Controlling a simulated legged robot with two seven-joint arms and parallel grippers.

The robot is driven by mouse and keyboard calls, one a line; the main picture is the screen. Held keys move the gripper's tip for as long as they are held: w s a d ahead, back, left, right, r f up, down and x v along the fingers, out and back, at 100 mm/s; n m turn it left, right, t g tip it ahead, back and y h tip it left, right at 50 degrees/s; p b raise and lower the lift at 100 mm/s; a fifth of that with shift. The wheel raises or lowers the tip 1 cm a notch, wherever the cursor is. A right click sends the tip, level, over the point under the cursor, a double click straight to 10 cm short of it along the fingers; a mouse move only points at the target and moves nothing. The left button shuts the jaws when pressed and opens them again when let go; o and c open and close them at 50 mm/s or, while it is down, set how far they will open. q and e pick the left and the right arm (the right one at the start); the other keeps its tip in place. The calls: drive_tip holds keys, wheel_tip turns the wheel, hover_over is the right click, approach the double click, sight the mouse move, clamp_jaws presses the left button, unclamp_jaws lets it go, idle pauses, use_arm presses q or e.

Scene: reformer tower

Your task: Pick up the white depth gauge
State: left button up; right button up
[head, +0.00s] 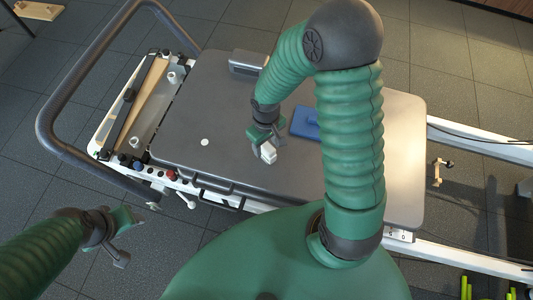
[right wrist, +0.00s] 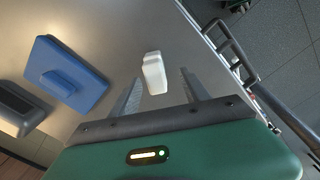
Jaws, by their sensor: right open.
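The white depth gauge (head: 267,152) is a small white block on the dark grey padded carriage (head: 225,100). In the right wrist view the white depth gauge (right wrist: 154,73) lies just ahead of and between the two fingers. My right gripper (head: 266,142) is open and right over it; it also shows in the right wrist view (right wrist: 160,92). The head view hides part of the gauge behind the gripper. I cannot tell whether the fingers touch it. My left gripper (head: 128,232) is off the near left side of the bed, over the floor, away from the gauge.
A blue block with a raised handle (right wrist: 67,73) lies on the carriage near the gauge, partly behind my right arm in the head view (head: 305,123). A grey-black block (right wrist: 20,108) lies beyond it. A small white disc (head: 205,142) is left of the gripper. A dark curved rail (head: 75,80) rings the left end.

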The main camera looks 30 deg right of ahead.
sight(269, 154)
drive_tip(key=f, duration=0.2)
drive_tip(key=shift+d+f, duration=0.3)
drive_tip(key=shift+d, duration=0.1)
drive_tip(key=f+b, duration=0.2)
drive_tip(key=f, duration=0.1)
drive_tip(key=f+b, duration=0.1)
drive_tip(key=f, duration=0.1)
drive_tip(key=shift+w+a, duration=0.15)
drive_tip(key=shift+w, duration=0.15)
drive_tip(key=shift+r, duration=0.15)
drive_tip(key=shift+c, duration=0.6)
drive_tip(key=shift+s+d, duration=0.1)
drive_tip(key=shift+d, duration=0.1)
drive_tip(key=shift+c, duration=1.1)
use_arm(q)
drive_tip(key=f, duration=0.3)
drive_tip(key=shift+d+f, duration=0.1)
drive_tip(key=shift+d, duration=0.1)
use_arm(e)
drive_tip(key=shift+a, duration=0.1)
clamp_jaws()
